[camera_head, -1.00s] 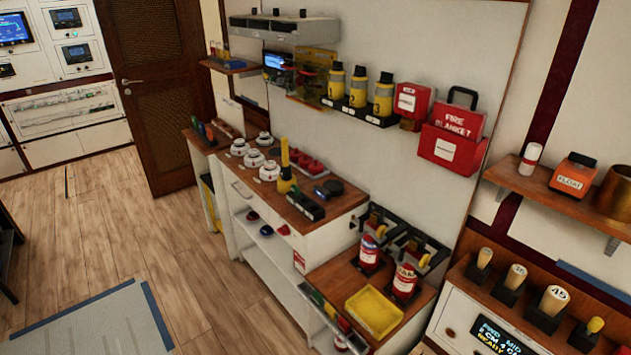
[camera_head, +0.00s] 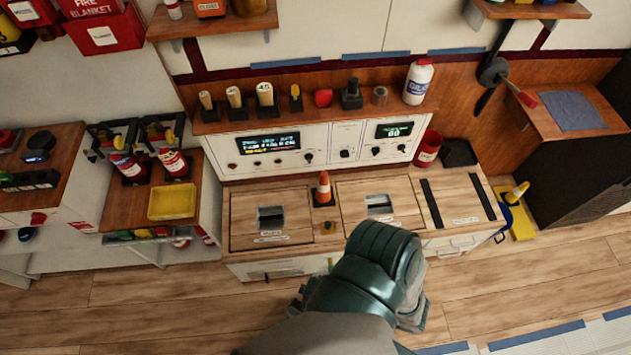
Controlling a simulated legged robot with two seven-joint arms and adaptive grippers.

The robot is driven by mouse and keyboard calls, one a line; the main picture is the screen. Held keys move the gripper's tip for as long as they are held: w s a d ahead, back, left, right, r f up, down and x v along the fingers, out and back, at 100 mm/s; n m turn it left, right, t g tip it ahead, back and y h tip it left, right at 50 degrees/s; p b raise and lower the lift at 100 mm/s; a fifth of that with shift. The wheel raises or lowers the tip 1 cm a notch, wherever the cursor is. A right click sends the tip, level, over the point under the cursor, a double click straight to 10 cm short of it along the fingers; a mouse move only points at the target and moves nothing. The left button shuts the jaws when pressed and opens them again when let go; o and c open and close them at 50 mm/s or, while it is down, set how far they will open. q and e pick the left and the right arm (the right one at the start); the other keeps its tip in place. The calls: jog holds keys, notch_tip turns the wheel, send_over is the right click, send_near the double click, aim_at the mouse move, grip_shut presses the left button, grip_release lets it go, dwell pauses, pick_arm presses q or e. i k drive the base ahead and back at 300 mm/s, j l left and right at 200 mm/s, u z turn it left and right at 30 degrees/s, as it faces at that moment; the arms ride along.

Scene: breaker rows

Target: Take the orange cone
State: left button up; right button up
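A small orange cone (camera_head: 324,188) with a pale band stands upright on a dark square base, on the wooden counter (camera_head: 408,196) between two inset hatches. A dark teal and grey arm of mine rises from the bottom middle of the view, in front of the counter and below the cone. It is apart from the cone in the picture. I cannot make out any gripper fingers, and I cannot tell which arm this is.
A control panel (camera_head: 299,147) with lit displays stands behind the cone. Above it, a shelf holds wooden-handled tools, a red item and a white bottle (camera_head: 418,82). A yellow tray (camera_head: 172,202) and red extinguishers (camera_head: 174,163) are at left. Wooden floor lies in front.

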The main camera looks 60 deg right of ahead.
aim_at(322, 195)
jog(key=z, duration=2)
